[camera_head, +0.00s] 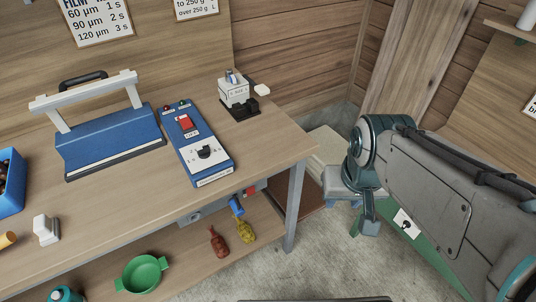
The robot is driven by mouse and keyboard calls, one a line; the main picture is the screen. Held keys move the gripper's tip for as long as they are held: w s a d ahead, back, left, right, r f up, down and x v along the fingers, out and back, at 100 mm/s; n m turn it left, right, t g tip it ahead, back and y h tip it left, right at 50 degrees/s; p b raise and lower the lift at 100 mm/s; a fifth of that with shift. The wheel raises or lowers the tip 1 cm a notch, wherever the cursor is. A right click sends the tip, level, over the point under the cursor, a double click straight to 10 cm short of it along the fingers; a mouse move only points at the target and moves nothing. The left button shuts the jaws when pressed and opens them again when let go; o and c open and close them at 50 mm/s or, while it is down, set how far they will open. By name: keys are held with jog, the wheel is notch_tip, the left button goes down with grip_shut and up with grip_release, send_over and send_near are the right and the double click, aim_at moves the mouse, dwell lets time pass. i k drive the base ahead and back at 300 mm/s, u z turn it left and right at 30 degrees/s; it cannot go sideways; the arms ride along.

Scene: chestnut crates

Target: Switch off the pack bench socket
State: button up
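The pack bench (262,142) has a wooden top and grey metal legs. Under its front edge, near the right leg, is a grey strip (192,216). A blue plug-like piece (236,206) and a small red piece (250,191) sit along it; this looks like the socket. I cannot tell the red switch's position at this size. My gripper (368,222) hangs at the end of my arm, right of the bench and clear of the socket. Its fingers are not distinct enough to tell open from shut.
On the bench are a blue sealer (110,140), a blue control box (197,145) with a red switch and dial, and a small white device (236,92). A lower shelf holds a green bowl (141,275) and red and yellow net bags (218,243). Floor right of the leg is partly clear.

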aim_at(250, 190)
jog(key=i, duration=0.8)
jog(key=u, duration=0.1)
jog(key=k, duration=1.25)
jog(key=u, duration=0.9)
